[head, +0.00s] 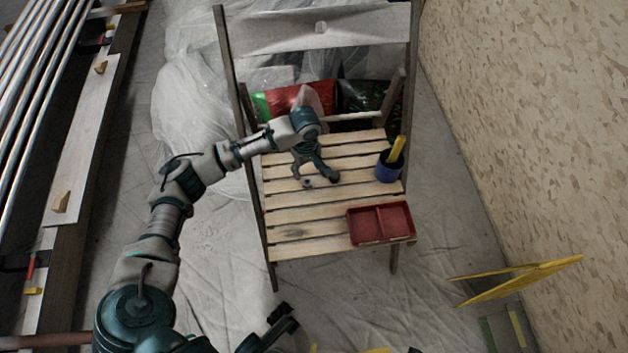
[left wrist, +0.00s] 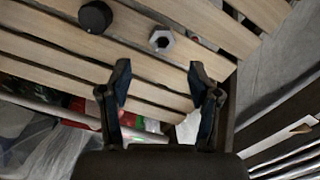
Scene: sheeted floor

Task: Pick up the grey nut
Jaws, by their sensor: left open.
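The grey nut (left wrist: 162,41) lies on the wooden slats of the chair seat. It also shows in the head view (head: 307,183), small, close beside my left gripper. My left gripper (head: 316,175) is open and empty over the seat. In the left wrist view, the left gripper's two fingers (left wrist: 161,80) are spread wide, and the nut lies beyond their tips, roughly in line with the gap. My right gripper (head: 280,320) shows in part at the bottom edge of the head view, low and dark; its jaw state is unclear.
A black round cap (left wrist: 95,17) lies left of the nut in the left wrist view. On the seat (head: 290,216) are a blue cup (head: 388,172) with a yellow handle and a red divided tray (head: 380,224). The chair's backrest (head: 320,30) rises behind. The front-left slats are clear.

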